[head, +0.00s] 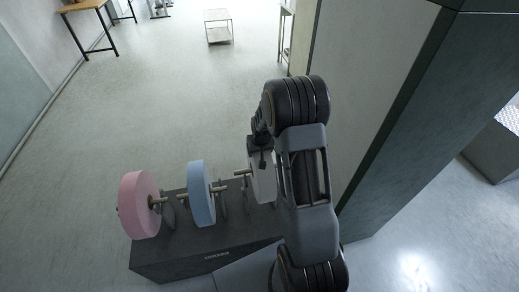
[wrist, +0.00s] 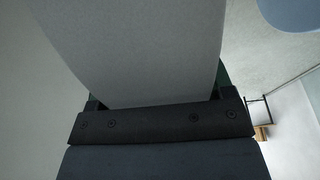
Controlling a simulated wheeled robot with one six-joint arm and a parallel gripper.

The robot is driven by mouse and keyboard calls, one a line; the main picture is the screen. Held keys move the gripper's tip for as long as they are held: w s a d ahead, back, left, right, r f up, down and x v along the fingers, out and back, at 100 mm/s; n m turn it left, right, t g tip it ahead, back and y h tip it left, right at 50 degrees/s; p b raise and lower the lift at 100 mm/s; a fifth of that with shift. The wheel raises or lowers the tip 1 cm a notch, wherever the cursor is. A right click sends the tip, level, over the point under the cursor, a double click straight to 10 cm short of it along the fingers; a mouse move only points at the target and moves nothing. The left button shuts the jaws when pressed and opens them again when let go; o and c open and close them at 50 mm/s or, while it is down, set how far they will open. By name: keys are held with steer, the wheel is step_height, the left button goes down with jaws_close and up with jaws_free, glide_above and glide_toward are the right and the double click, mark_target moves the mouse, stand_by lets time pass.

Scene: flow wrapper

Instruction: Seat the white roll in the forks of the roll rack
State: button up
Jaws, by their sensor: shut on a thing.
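The white roll (head: 264,182) is at the right end of the roll rack (head: 205,238) in the head view, partly hidden behind my arm. A short core end sticks out on its left side. My gripper (head: 260,148) is shut on the white roll, near its top. In the wrist view the roll (wrist: 140,50) fills the upper middle as a pale grey face, and my gripper (wrist: 157,104) crosses its lower edge. The roll looks upright, low over the rack's right part. Whether its core touches the forks cannot be told, as my arm hides that side.
A blue roll (head: 201,194) and a pink roll (head: 139,205) stand upright on the rack to the left. A grey wall or cabinet (head: 385,95) rises close on the right. The floor beyond the rack is open, with a small cart (head: 218,27) far back.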

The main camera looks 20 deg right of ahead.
steer(key=shift+w+f+b, duration=0.1)
steer(key=shift+f+b, duration=2.8)
steer(key=shift+f, duration=1.6)
steer(key=o, duration=1)
steer(key=shift+c, duration=0.2)
steer(key=shift+o, duration=1.1)
steer(key=shift+f, duration=0.15)
